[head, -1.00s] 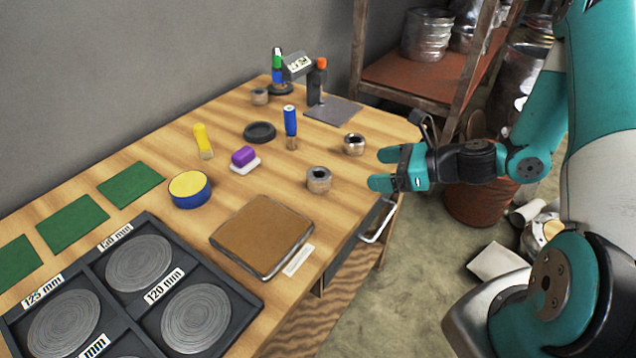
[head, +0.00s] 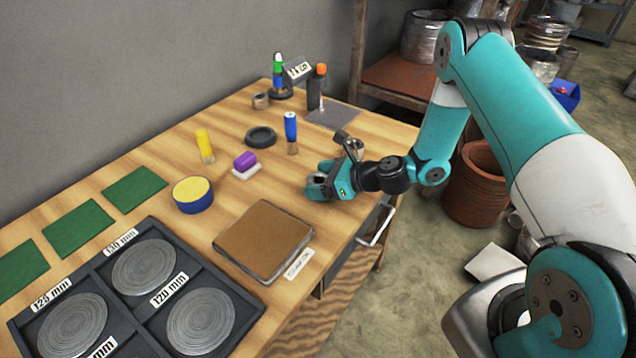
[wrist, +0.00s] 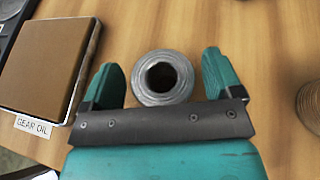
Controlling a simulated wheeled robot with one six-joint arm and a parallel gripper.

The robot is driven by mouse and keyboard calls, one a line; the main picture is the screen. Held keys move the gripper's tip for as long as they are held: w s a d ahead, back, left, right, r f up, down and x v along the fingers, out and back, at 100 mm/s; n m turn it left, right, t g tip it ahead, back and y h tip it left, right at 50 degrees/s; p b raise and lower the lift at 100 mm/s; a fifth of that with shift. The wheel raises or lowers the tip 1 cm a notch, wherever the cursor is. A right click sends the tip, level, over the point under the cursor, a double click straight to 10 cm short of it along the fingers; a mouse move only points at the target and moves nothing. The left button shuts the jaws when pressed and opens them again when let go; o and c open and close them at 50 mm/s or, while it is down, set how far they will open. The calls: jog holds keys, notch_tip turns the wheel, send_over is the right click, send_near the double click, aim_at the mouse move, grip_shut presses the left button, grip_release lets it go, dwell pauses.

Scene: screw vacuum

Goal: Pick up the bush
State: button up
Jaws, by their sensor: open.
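A grey metal bush (wrist: 161,97), a short ring with a round hole, stands upright on the wooden table. My gripper (wrist: 161,66) is open, with one teal finger on each side of the bush and a gap visible on both sides. In the head view my gripper (head: 319,180) is low over the table near its front right edge. The bush (head: 317,179) is mostly hidden by the fingers there.
A brown-topped pad labelled gear oil (head: 262,240) lies left of the gripper. A blue-handled brush (head: 291,127), a dark ring (head: 260,136) and a purple block (head: 245,161) stand behind. A drawer handle (head: 378,226) sticks out at the front.

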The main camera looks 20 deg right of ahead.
jog(key=shift+w+a+f, duration=0.1)
jog(key=shift+a, duration=0.05)
jog(key=c, duration=1.3)
